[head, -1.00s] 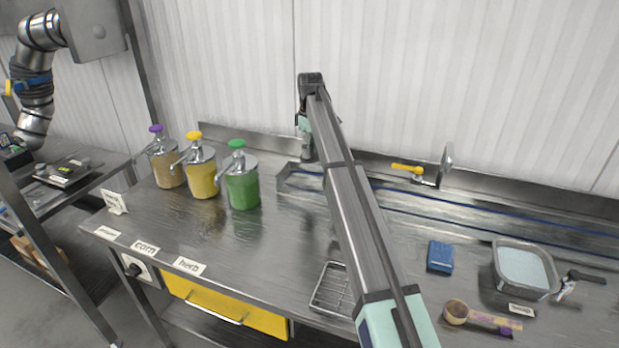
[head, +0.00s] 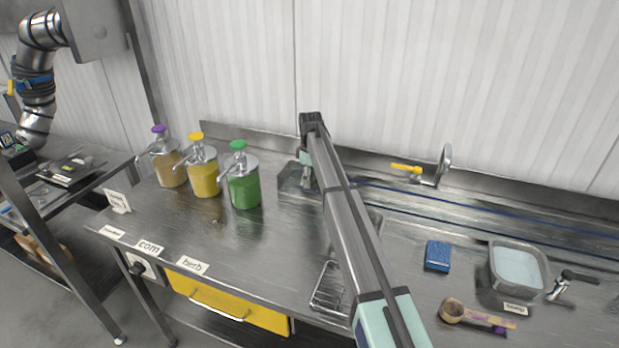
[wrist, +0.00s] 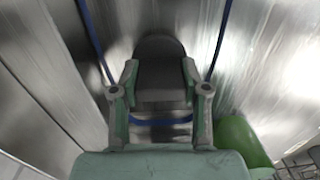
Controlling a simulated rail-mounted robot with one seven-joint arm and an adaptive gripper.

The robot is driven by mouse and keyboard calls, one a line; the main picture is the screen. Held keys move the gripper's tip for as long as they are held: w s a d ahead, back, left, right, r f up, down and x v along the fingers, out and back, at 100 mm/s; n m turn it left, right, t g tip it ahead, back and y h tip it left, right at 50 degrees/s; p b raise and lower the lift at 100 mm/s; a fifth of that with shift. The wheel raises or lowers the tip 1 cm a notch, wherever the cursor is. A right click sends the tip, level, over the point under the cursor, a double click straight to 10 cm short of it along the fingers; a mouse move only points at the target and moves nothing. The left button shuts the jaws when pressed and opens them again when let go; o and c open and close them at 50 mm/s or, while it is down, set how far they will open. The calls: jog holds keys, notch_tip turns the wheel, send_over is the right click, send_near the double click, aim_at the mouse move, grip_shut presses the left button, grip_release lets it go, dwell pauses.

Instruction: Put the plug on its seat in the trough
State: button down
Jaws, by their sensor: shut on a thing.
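The plug (wrist: 160,72) is a dark grey piece with a rounded top, between the two fingers of my gripper (wrist: 160,80) in the wrist view. My gripper is shut on it. In the head view my gripper (head: 306,178) is low at the left end of the steel trough (head: 290,183), partly hidden by my arm. A blue line runs along the trough and curves round beneath the plug in the wrist view. The seat cannot be made out, and I cannot tell whether the plug touches the trough.
Three pump jars with purple, yellow and green (head: 243,185) tops stand left of the trough. A wire rack (head: 328,288), blue sponge (head: 438,256), steel pan (head: 517,268) and scoop (head: 452,311) lie in front of it. A yellow-handled tap (head: 408,168) is behind.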

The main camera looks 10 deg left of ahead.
jog(key=shift+f, duration=0.1)
jog(key=c, duration=0.6)
grip_release()
notch_tip(320, 180, up, 12)
jog(key=b, duration=0.2)
jog(key=shift+w+b, duration=0.15)
jog(key=shift+b, duration=0.25)
jog(key=shift+r, duration=0.2)
